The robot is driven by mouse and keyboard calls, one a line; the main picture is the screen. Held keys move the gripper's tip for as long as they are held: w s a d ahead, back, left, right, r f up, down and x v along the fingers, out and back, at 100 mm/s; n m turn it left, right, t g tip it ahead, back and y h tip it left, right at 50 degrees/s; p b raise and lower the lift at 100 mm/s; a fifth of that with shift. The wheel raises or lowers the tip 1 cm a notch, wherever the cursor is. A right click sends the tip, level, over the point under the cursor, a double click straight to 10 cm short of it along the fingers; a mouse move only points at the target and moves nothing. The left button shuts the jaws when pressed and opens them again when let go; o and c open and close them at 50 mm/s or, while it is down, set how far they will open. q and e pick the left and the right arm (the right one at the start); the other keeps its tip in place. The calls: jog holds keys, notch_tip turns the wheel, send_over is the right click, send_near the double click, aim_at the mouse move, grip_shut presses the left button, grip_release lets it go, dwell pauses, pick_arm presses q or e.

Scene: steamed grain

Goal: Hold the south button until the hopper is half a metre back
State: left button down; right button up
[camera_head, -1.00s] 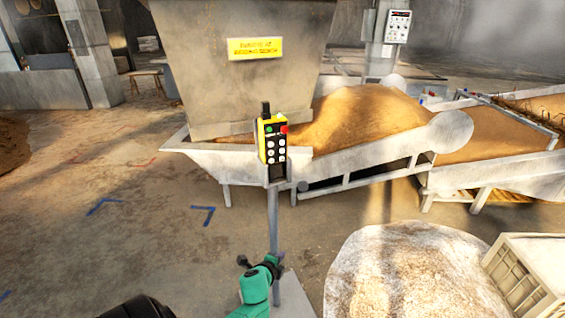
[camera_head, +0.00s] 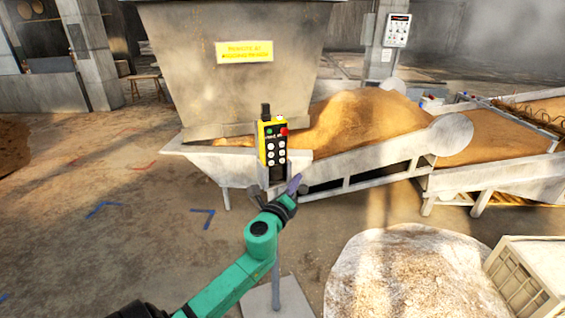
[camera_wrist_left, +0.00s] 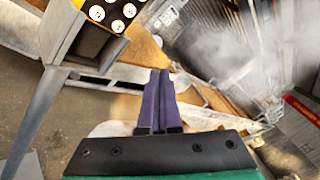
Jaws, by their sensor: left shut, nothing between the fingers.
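The yellow and black control pendant (camera_head: 273,145) stands upright on a post in the middle of the head view. It has several white buttons, a green one and a red one at the top; I cannot read which is south. Its lower buttons show at the top left of the left wrist view (camera_wrist_left: 110,14). The grey hopper (camera_head: 190,80) with a yellow sign hangs behind it. My left gripper (camera_head: 294,184) is shut and empty, just below and right of the pendant, apart from it. Its purple fingers point forward in the left wrist view (camera_wrist_left: 159,95). My right gripper is not in view.
A white-framed conveyor (camera_head: 370,160) with a heap of grain (camera_head: 360,120) runs behind the pendant to the right. A round pale mound (camera_head: 410,280) and a cream crate (camera_head: 530,270) stand at the front right. The floor at left is open, with blue marks.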

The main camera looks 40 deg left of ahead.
aim_at(282, 161)
pick_arm(q)
jog(key=w+a+b, duration=0.2)
jog(key=w+a, duration=0.1)
jog(key=a, duration=0.4)
jog(key=shift+w+a, duration=0.25)
jog(key=shift+w, duration=0.05)
dwell(1.0)
dwell(0.7)
jog(key=shift+w+a, duration=0.2)
jog(key=shift+a, duration=0.15)
